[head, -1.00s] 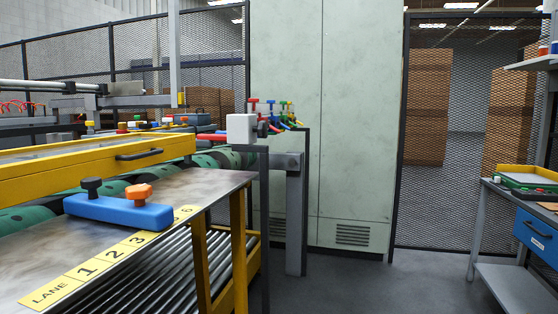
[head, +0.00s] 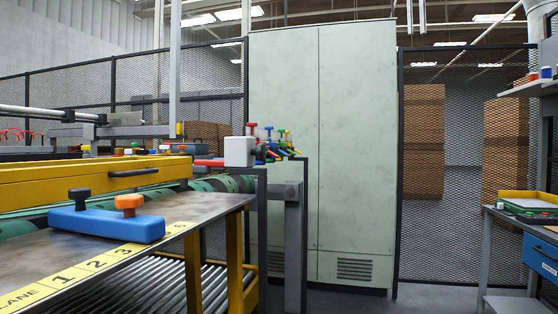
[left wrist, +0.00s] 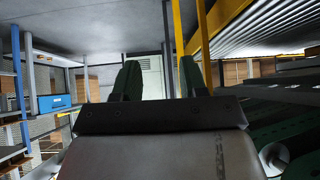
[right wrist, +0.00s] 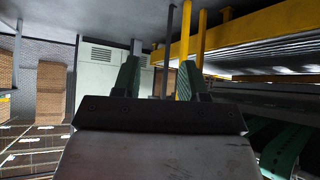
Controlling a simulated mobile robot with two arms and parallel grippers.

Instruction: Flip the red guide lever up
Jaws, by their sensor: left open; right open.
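A row of levers with coloured knobs stands by a white block (head: 239,152) at the right end of the roller line in the head view. A red knob (head: 251,129) stands upright just behind the block. A red bar (head: 208,162) lies about level, left of the block. I cannot tell whether the bar and the red knob belong together. My left gripper (left wrist: 158,80) is open and empty in the left wrist view. My right gripper (right wrist: 159,80) is open and empty in the right wrist view. Neither gripper shows in the head view, and both are away from the levers.
A metal table (head: 190,208) with a numbered yellow strip holds a blue block (head: 106,224) with black and orange knobs. A tall pale cabinet (head: 350,130) stands behind. A workbench (head: 505,215) with a blue drawer is at the right. Floor between is clear.

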